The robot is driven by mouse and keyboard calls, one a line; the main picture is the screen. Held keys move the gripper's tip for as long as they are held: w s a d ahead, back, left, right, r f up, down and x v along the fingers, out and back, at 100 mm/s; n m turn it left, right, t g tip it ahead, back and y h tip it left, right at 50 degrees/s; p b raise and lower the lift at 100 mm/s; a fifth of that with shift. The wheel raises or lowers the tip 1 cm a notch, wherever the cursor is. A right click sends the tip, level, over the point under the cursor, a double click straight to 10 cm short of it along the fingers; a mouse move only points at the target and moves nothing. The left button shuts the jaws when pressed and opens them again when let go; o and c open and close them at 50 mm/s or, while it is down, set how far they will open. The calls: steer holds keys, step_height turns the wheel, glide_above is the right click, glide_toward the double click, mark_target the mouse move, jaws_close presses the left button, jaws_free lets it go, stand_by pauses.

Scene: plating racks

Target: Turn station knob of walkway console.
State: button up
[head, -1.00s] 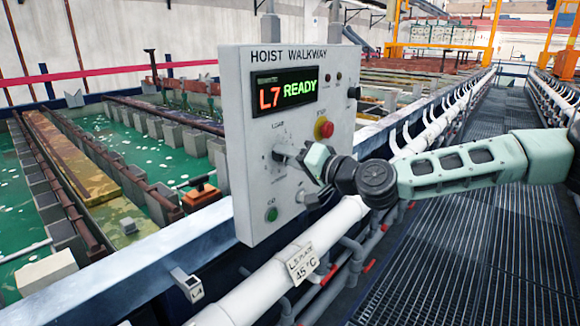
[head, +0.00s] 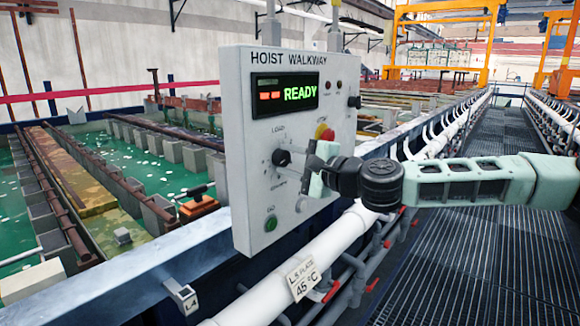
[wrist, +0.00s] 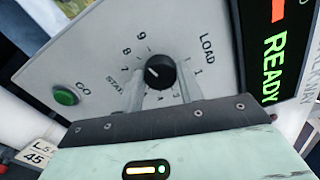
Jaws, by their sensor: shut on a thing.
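The walkway console (head: 240,110) is a pale grey panel headed HOIST WALKWAY. Its display (head: 285,94) shows red bar-like marks and a green READY. The station knob (head: 281,157), round and black, sits midway down the panel. In the wrist view the knob (wrist: 161,72) has a white pointer aimed to the upper left, roughly toward the 7 and 8 on its numbered dial. My gripper (wrist: 160,88) is shut on the knob, with one finger at each side. In the head view my gripper (head: 297,160) reaches it from the right.
A green GO button (head: 271,223) is low on the panel. A red and yellow stop button (head: 324,133) is just above my gripper. A white pipe (head: 250,306) runs below the console. The grated walkway (head: 450,270) is clear at the right.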

steer(key=shift+m+b, duration=0.4)
steer(key=shift+m, duration=1.2)
steer(key=shift+w, duration=0.1)
steer(key=o, duration=1)
steer(key=b+v, duration=0.3)
steer(key=v, duration=1.4)
steer(key=shift+d, duration=0.2)
